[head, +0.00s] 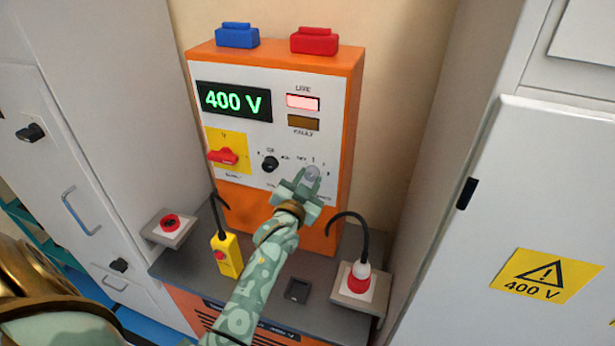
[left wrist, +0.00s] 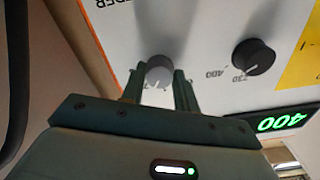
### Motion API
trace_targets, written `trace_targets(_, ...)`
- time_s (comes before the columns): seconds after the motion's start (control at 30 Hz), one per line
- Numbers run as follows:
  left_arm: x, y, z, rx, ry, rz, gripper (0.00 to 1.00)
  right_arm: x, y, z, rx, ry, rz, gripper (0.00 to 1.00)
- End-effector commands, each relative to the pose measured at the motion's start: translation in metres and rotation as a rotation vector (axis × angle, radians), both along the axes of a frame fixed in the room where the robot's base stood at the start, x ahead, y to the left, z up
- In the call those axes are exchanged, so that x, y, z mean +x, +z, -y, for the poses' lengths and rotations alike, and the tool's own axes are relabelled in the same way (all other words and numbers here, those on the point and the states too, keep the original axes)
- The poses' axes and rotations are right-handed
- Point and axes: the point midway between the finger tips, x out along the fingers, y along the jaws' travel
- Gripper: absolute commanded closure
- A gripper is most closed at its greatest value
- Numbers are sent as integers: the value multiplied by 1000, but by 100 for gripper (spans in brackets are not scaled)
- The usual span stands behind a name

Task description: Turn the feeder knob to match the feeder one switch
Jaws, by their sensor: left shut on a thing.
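The grey feeder knob (head: 312,173) is on the lower right of the white panel face. My left gripper (head: 304,182) is shut on it, and the arm comes up from below. In the left wrist view the knob (left wrist: 160,70) sits between the two fingers, with part of the printed scale around it hidden. The red switch (head: 223,156) on a yellow plate at the panel's left has its handle lying roughly sideways. I cannot read its label well enough to say if it is the feeder one switch. My right gripper is not in view.
A black knob (head: 270,164) is just left of the gripper. The display (head: 234,101) reads 400 V, and the pink-white lamp (head: 302,102) looks lit. Grey cabinets stand at both sides.

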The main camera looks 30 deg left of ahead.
Motion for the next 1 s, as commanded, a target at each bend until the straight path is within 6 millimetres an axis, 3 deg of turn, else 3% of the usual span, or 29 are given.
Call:
trace_targets(0.1, 0, 3, 1, -95, 0, 17, 92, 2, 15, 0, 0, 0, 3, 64)
trace_targets(0.5, 0, 2, 1, -407, 0, 94, 92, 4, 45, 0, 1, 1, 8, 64)
trace_targets(1.0, 0, -1, 1, -586, -1, 138, 92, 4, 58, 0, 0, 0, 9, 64)
